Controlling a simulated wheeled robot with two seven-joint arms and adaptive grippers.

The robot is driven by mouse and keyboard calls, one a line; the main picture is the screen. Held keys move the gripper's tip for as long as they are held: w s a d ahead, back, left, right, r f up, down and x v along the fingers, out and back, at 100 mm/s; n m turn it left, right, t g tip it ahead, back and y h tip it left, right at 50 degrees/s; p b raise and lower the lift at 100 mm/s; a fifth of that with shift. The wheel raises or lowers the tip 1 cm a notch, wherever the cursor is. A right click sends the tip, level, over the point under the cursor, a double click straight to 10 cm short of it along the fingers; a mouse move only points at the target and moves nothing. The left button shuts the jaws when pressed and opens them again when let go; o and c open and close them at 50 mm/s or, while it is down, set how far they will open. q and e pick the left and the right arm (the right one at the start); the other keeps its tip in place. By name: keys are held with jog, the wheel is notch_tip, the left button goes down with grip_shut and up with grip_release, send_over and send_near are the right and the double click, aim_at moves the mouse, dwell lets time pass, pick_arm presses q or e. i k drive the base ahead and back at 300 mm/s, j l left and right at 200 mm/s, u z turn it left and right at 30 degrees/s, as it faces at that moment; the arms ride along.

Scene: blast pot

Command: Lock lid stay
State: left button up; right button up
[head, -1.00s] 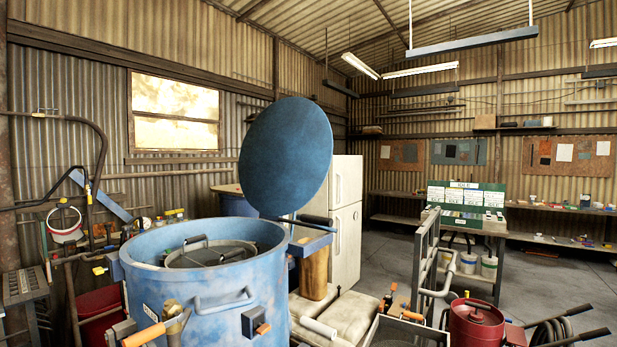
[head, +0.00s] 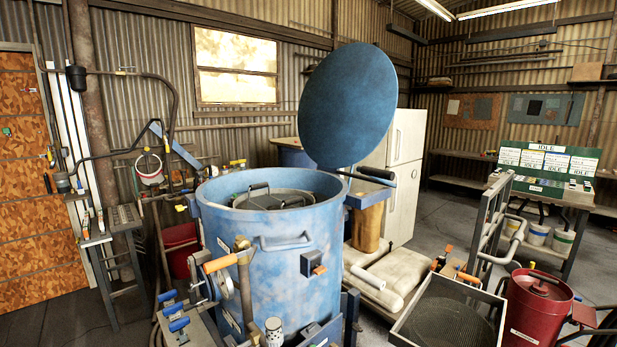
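The round blue lid (head: 347,105) stands raised and tilted up behind the open blue blast pot (head: 270,260). A thin dark bar with a black grip (head: 376,173) sticks out to the right from below the lid, just above a blue bracket (head: 370,194) at the pot's right rim. I cannot tell whether this bar is the lid stay or whether it is locked. A dark round piece with a black handle (head: 285,198) sits inside the pot's mouth. Neither of my grippers is in view.
An orange-handled valve (head: 221,263) and blue-handled levers (head: 174,312) stand at the pot's front left. Pale sacks (head: 378,275), a sieve tray (head: 448,322) and a red canister (head: 538,305) crowd the right side. Floor shows at lower left.

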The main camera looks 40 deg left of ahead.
aim_at(319, 270)
jog(key=u, duration=1.65)
